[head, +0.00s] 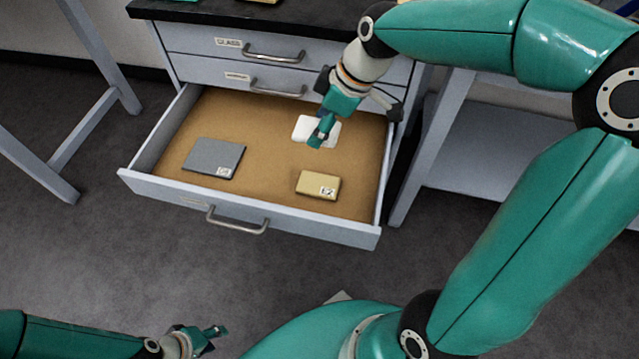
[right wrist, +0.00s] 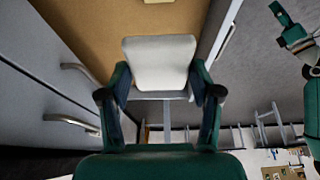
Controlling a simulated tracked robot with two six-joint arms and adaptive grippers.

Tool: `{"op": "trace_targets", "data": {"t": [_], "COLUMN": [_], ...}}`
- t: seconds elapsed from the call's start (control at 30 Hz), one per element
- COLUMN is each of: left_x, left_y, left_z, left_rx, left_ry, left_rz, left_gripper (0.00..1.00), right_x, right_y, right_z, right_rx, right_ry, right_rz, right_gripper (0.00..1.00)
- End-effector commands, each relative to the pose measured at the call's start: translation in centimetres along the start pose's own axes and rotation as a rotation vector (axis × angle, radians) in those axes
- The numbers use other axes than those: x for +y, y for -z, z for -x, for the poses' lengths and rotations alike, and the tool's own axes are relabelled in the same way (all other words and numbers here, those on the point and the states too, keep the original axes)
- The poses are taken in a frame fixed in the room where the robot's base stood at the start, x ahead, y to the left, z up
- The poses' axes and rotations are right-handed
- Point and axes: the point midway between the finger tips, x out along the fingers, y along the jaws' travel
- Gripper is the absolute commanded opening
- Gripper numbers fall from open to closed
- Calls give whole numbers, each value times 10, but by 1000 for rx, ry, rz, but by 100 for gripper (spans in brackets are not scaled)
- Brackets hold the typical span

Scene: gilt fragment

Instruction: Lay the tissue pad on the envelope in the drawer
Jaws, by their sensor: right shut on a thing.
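The white tissue pad (head: 302,130) is over the back right part of the open drawer (head: 250,118). My right gripper (head: 322,131) is shut on it. In the right wrist view the pad (right wrist: 160,62) sits between the fingertips. I cannot tell its height above the drawer floor. A flat grey piece (head: 212,156) with a white label lies at the drawer's left. A small tan piece (head: 314,182) with a label lies at its front right. I cannot tell which is the envelope. My left gripper (head: 206,337) is outside the drawer, low in the head view.
The drawer's front panel (head: 250,212) has a metal handle. Two closed drawers with handles (head: 274,55) are above it, under a dark worktop (head: 225,12). A grey table leg stands right of the drawer. The middle of the drawer floor is bare.

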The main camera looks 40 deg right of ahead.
Motion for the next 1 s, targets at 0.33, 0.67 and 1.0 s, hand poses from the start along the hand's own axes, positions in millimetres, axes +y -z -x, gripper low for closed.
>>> {"op": "trace_targets", "data": {"t": [0.33, 0.67, 1.0], "left_x": [-10, -14, -18], "left_y": [0, 0, 0], "left_z": [-28, -38, -51], "left_rx": [0, 0, 0], "left_ry": [0, 0, 0], "left_rz": [0, 0, 0], "left_gripper": [40, 40, 40], "right_x": [-1, 0, 0], "right_y": [-38, -53, -68], "right_z": [-89, -128, -164], "right_rx": [-5, -2, -2], "right_ry": [4, 0, 1], "right_rz": [-3, -1, -2], "right_gripper": [48, 48, 48]}}
